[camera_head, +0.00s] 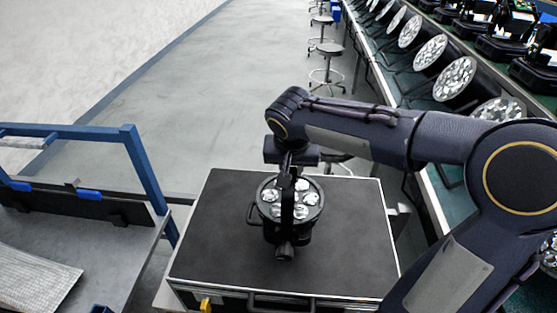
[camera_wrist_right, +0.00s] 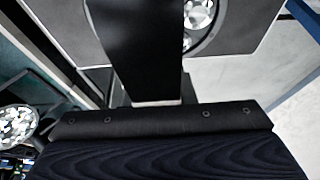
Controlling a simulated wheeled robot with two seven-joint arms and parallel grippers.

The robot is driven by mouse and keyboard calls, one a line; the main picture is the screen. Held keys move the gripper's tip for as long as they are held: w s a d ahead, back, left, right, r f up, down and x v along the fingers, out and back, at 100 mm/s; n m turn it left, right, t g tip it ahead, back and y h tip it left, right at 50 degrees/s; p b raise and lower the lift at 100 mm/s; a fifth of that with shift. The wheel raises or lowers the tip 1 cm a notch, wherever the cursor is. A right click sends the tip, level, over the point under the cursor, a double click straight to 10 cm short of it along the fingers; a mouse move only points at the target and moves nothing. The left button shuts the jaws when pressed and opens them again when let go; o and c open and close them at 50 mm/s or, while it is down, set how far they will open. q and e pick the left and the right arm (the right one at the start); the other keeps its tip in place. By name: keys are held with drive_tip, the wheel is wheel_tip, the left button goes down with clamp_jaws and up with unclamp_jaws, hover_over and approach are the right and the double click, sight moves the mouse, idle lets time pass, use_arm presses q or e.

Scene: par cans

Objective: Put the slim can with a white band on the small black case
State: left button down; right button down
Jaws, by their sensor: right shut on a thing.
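A black par can (camera_head: 268,229) with several round lenses on its face is at the middle of the black-topped case (camera_head: 345,250) in the head view. My right gripper (camera_head: 287,205) comes down over the can from above and is shut on it. The dark finger crosses the lens face and hides part of it. Part of the can's face also shows at the top of the wrist view (camera_wrist_right: 199,14). No white band can be made out on the can. I cannot tell whether the can touches the case top. My left gripper is not in view.
A long bench (camera_head: 437,115) on the right carries a row of lights with round lens faces (camera_head: 455,78). Black stools (camera_head: 329,49) stand along it. A grey table with a blue frame (camera_head: 140,160) is at the left. The case top is clear around the can.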

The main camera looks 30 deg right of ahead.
drive_tip(key=shift+w+d+f, duration=0.25)
drive_tip(key=shift+d+f, duration=0.6)
drive_tip(key=shift+f, duration=1.7)
drive_tip(key=shift+f, duration=0.1)
drive_tip(key=c, duration=1.2)
unclamp_jaws()
drive_tip(key=shift+f, duration=0.1)
